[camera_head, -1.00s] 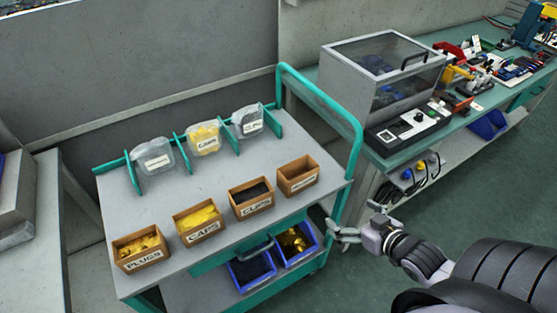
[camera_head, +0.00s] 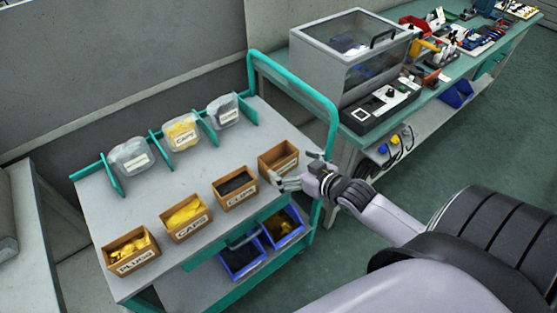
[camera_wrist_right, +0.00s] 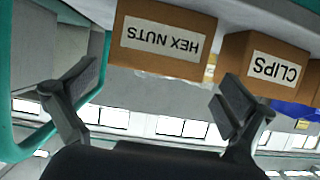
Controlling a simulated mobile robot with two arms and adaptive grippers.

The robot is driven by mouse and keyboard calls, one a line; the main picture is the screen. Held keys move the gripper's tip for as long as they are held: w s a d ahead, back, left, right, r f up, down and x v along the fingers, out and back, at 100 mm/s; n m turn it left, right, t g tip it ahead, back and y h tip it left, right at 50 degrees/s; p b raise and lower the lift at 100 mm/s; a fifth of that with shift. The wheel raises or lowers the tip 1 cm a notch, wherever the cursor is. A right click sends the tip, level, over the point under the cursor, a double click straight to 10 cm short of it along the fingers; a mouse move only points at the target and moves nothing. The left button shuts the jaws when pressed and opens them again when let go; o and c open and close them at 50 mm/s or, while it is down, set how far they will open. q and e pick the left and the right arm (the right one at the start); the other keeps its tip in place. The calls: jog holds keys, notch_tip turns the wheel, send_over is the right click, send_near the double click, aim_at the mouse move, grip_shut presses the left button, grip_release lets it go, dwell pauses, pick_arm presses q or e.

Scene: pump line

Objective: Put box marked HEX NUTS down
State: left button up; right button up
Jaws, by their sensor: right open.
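The box marked HEX NUTS (camera_head: 276,156) is a brown open box at the right end of the front row on the cart top. Its white label reads upside down in the right wrist view (camera_wrist_right: 165,62). It stands on the cart's grey top. My right gripper (camera_head: 291,179) is open at the box's front right side. In the wrist view, its fingers (camera_wrist_right: 160,95) are spread wide to either side of the box, with nothing between the tips. Whether a finger touches the box cannot be told. My left gripper is not in view.
The CLIPS box (camera_head: 236,190) stands close to the left, then the CAPS box (camera_head: 186,219) and PLUGS box (camera_head: 131,254). Clear bins stand behind. The cart's green handle rail (camera_head: 330,120) rises right of the box. Blue bins (camera_head: 284,226) sit below.

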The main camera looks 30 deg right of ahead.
aim_at(279, 157)
jog(key=shift+p+x, duration=0.55)
jog(key=shift+x, duration=2.7)
jog(key=shift+d, duration=0.1)
jog(key=shift+s, duration=0.1)
jog(key=shift+c, duration=0.2)
jog(key=c, duration=0.7)
jog(key=shift+r, duration=0.15)
